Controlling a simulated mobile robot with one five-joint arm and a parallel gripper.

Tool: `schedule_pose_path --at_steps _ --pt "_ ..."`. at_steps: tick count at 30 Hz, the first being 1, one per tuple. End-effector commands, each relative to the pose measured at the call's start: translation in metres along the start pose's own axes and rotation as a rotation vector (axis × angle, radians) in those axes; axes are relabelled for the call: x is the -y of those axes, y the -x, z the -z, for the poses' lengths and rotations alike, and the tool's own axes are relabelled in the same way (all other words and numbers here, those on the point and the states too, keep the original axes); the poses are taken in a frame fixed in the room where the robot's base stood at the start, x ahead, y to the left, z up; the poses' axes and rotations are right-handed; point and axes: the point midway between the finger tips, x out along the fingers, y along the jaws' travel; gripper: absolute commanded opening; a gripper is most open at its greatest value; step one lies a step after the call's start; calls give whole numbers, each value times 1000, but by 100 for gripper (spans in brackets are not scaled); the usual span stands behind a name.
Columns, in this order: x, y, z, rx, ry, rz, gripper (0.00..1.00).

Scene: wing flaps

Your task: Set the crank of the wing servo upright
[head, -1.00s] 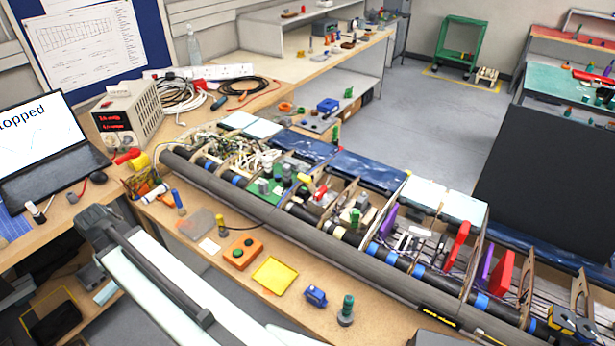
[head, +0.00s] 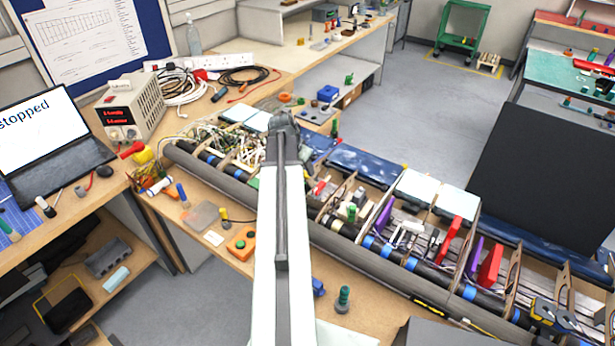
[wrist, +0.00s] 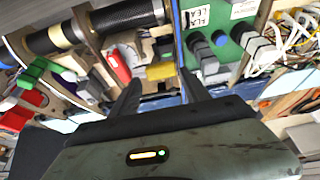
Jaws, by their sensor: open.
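The open wing (head: 375,250) lies along the bench. In the head view my arm reaches over it and hides part of its bays and the end of my gripper. In the wrist view my gripper (wrist: 162,90) is open, its two dark fingers apart over a wing bay. A small yellow block (wrist: 160,71) shows between the fingertips, with dark small parts beside it. A red part (wrist: 118,65) lies just left of it. I cannot tell for sure which part is the wing servo or which way its crank points. Nothing is seen held.
A green board (wrist: 215,45) with grey and black plugs sits right of the fingers, with loose wires beyond. A black tube (wrist: 85,30) crosses the bay. On the bench are an orange box (head: 241,243), a power supply (head: 130,108) and a laptop (head: 55,145).

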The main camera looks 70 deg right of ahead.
Motion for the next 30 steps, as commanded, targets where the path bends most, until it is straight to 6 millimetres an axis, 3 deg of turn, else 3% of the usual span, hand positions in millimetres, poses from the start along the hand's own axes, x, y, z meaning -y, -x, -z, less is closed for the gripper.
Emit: schedule_pose_path --at_steps 12,21,23,27,30 --pt "-2 -73 0 1 -3 -1 55" --pt "-3 -73 2 1 -4 -2 55" --pt "-3 -73 2 1 -4 -2 41" --pt "-3 -73 3 1 -5 -2 2" --pt "-4 -74 3 1 -5 -3 0"
